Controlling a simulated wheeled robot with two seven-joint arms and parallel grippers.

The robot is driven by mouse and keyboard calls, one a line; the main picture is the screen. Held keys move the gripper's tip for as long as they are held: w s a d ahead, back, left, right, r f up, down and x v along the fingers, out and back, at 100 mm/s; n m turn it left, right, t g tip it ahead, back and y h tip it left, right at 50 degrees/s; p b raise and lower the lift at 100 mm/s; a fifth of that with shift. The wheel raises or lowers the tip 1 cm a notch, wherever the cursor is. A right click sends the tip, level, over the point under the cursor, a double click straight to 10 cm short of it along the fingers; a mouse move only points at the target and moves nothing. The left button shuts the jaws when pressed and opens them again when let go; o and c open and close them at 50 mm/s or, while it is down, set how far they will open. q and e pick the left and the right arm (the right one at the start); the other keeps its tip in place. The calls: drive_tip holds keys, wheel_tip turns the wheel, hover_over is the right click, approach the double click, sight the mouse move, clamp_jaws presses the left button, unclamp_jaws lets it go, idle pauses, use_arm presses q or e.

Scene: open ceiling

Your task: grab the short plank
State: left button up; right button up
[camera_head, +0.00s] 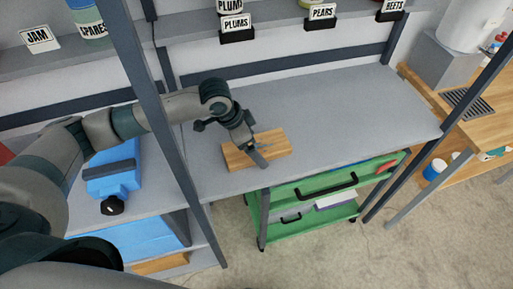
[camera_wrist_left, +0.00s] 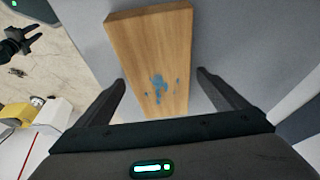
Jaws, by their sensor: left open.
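The short plank (camera_head: 278,142) is light brown wood with blue paint marks. It lies flat on the grey shelf surface, near its front edge. It also shows in the left wrist view (camera_wrist_left: 150,40), running lengthwise between the fingers. My left gripper (camera_head: 258,152) is over the plank in the head view. In the left wrist view its two fingers (camera_wrist_left: 162,93) are spread, one on each side of the plank, with a gap on both sides. I cannot tell how far the fingertips are above the shelf.
The grey shelf (camera_head: 340,105) is clear to the right of the plank. A dark upright post (camera_head: 150,95) stands left of the gripper. A green drawer cart (camera_head: 310,195) stands below the shelf.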

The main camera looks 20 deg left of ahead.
sight(263, 144)
use_arm(q)
drive_tip(key=shift+c, duration=0.7)
drive_tip(key=c, duration=1.2)
drive_tip(key=shift+r, duration=0.1)
drive_tip(key=shift+r, duration=0.45)
drive_tip(key=r, duration=0.1)
drive_tip(key=r+b, duration=0.2)
drive_tip(key=shift+w+d+r, duration=0.1)
drive_tip(key=shift+w+d, duration=0.1)
drive_tip(key=shift+d, duration=0.05)
drive_tip(key=w+d+r+b, duration=0.3)
drive_tip(key=w+d+r, duration=0.2)
drive_tip(key=d, duration=0.4)
drive_tip(key=shift+w+d+r, duration=0.35)
drive_tip(key=shift+r, duration=0.55)
